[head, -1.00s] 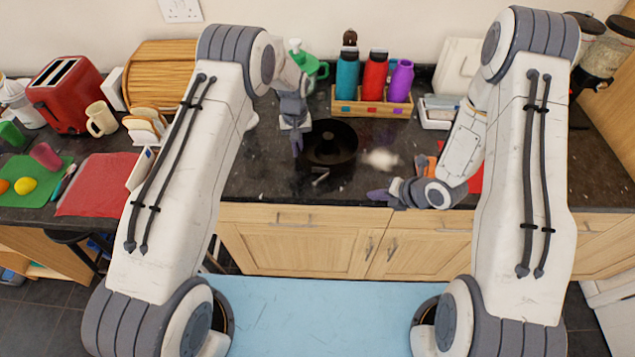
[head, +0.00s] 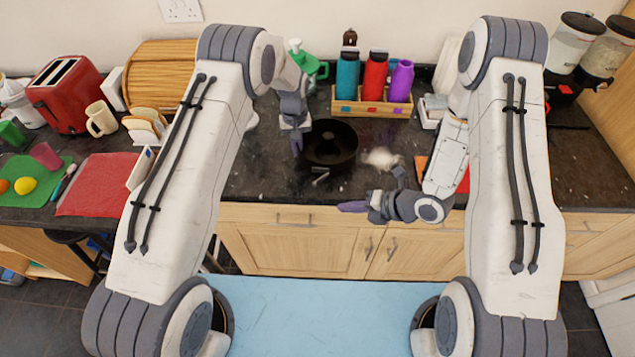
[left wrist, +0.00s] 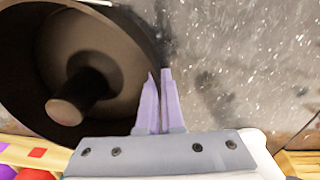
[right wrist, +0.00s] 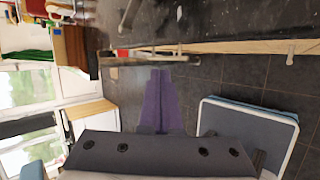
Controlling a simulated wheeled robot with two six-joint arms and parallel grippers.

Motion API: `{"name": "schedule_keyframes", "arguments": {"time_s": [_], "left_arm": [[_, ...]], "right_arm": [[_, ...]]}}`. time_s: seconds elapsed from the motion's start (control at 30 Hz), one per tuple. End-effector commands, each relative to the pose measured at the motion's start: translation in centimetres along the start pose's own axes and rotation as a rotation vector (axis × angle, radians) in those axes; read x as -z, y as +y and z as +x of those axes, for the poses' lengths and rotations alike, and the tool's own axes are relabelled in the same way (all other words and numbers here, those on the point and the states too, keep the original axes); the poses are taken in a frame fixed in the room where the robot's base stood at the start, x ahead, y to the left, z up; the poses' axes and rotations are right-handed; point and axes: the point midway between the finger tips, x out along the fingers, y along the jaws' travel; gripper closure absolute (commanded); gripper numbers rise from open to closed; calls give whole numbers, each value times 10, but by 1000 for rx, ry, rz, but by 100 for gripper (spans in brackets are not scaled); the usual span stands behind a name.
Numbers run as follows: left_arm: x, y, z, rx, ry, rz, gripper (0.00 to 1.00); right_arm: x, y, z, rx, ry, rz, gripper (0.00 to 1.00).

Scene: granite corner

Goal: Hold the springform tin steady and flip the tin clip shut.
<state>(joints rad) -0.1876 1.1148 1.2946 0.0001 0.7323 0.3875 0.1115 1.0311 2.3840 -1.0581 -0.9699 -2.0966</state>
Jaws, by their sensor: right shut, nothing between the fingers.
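The small metal tin clip (head: 320,176) sticks out from the tin's near side, away from the wall. My left gripper (head: 297,143) is at the tin's left side. In the left wrist view its purple fingers (left wrist: 159,100) are close together at the rim, with the tin wall apparently between them. My right gripper (head: 350,206) is shut and empty, in front of the worktop's front edge, to the right of and nearer than the clip.
A wooden rack (head: 372,103) with several coloured bottles stands behind the tin. A blurred pale patch (head: 382,158) lies right of the tin. Cupboard fronts (head: 300,245) lie below the worktop edge.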

Motion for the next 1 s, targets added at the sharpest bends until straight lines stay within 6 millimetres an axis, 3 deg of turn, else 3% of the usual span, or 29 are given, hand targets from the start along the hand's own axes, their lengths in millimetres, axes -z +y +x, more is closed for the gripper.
{"name": "schedule_keyframes", "arguments": {"time_s": [0.5,1.0], "left_arm": [[0,0,0,0,1,0,100],[0,0,0,0,1,0,100]], "right_arm": [[-32,32,44,-1,0,-2,100],[-35,35,48,0,-1,0,100]]}}
